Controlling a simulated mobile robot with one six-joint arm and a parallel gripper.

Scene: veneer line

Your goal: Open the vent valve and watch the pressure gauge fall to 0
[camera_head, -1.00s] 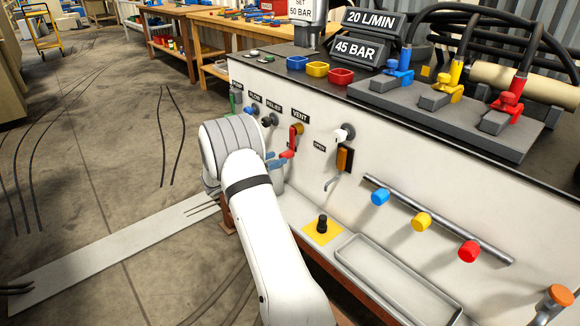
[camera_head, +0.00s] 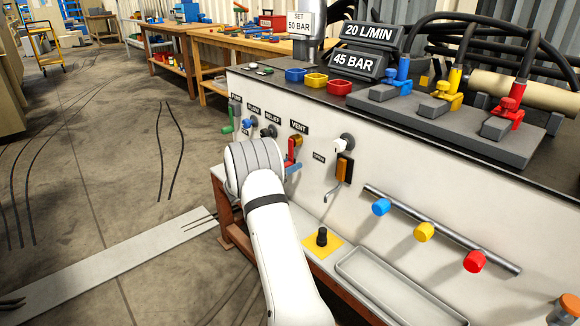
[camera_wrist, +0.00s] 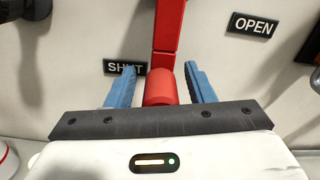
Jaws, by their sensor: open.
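The vent valve's red lever (camera_head: 292,150) hangs down below the VENT label (camera_head: 299,127) on the white panel. In the wrist view the lever (camera_wrist: 167,30) points down, its round red end between my two blue fingers. My gripper (camera_wrist: 160,72) is open, one finger on each side of the lever, with visible gaps. The SHUT label (camera_wrist: 111,66) is partly hidden behind the left finger. The OPEN label (camera_wrist: 254,25) is at upper right. In the head view my gripper is mostly hidden by my wrist. The pressure display (camera_head: 355,65) reads 45 BAR.
A flow display (camera_head: 368,34) reads 20 L/MIN. A black knob on a yellow plate (camera_head: 322,238) stands on the ledge below. Left of VENT are the RELIEF and FLOW valves.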

